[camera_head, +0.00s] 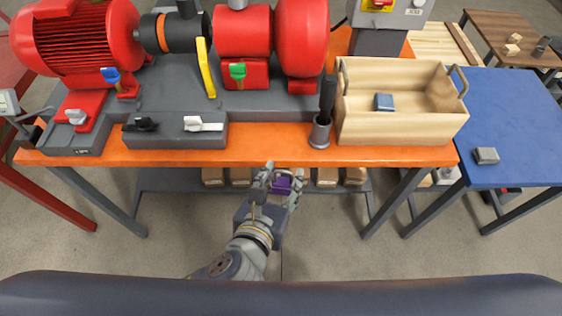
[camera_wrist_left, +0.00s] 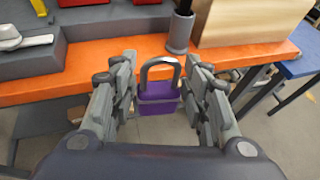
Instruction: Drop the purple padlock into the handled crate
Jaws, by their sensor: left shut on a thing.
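My left gripper (camera_head: 280,180) is shut on the purple padlock (camera_head: 281,185) and holds it in the air in front of the orange bench edge. In the left wrist view the padlock (camera_wrist_left: 158,98) sits between the two fingers, purple body down and grey shackle up. The handled crate (camera_head: 400,128) is a light wooden box with metal handles, on the right end of the orange bench, up and to the right of my gripper. A small blue-grey block (camera_head: 384,102) lies inside it. My right gripper is not in view.
A dark cup with a brush (camera_head: 320,132) stands just left of the crate. A blue table (camera_head: 510,125) with a small grey block (camera_head: 486,155) stands right.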

